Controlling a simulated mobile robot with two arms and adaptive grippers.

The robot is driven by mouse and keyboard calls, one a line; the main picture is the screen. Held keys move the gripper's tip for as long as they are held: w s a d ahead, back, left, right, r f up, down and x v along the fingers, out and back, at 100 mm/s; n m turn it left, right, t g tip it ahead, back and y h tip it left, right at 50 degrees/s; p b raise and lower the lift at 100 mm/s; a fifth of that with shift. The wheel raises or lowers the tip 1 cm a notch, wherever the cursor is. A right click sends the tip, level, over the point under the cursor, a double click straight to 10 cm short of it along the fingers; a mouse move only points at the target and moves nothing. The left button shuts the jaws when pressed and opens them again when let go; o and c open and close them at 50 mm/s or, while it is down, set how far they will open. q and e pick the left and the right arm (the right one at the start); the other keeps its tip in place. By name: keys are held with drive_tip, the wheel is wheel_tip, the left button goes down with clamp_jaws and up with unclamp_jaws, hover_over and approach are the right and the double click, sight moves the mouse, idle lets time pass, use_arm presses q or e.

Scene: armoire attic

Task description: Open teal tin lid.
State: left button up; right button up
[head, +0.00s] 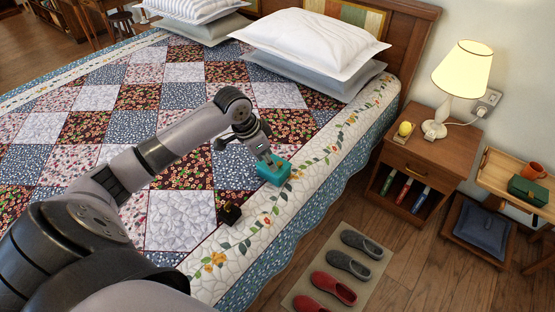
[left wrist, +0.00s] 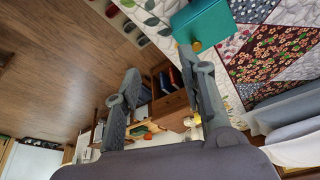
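The teal tin (head: 273,173) sits on the quilt near the bed's edge, with its lid on. My left gripper (head: 268,155) reaches in from the left, just above the tin. In the left wrist view my left gripper (left wrist: 160,64) is open with nothing between its fingers. My right gripper is not in view.
Pillows (head: 310,42) are at the head of the bed. A nightstand (head: 428,160) with a lamp (head: 461,72) stands to the right. Slippers (head: 333,288) lie on a floor mat.

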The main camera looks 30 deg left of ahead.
use_arm(q)
approach(279, 163)
drive_tip(key=shift+n+t, duration=0.3)
drive_tip(key=shift+n, duration=0.1)
drive_tip(key=p+x, duration=0.1)
drive_tip(key=x, duration=0.7)
drive_tip(key=shift+s, duration=0.2)
drive_tip(key=shift+c, duration=0.3)
clamp_jaws()
